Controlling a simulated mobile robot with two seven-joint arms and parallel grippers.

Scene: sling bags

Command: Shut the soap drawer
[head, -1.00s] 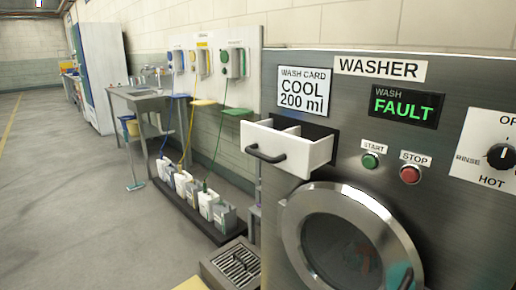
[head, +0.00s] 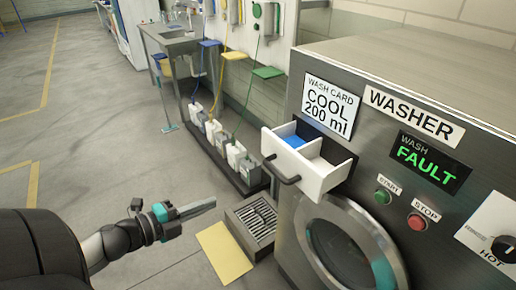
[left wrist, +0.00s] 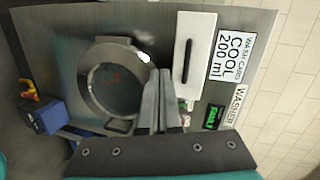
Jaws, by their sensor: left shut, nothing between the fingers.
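The white soap drawer (head: 306,165) is pulled out of the washer's front, below the wash card. It has two compartments, and the left one shows blue inside. Its dark handle (head: 281,170) is on the front face. The drawer front also shows in the left wrist view (left wrist: 195,55). The washer (head: 392,160) is grey metal with a round door. My left gripper (head: 212,204) is shut and empty, to the left of the drawer and apart from it. Its fingers show in the left wrist view (left wrist: 158,98), in front of the door. My right gripper is not in view.
A floor grate (head: 258,217) and a yellow floor patch (head: 224,254) lie left of the washer. Several containers (head: 232,155) stand on a dark tray behind. The control panel has green START (head: 382,196) and red STOP (head: 417,221) buttons. Floor at left is clear.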

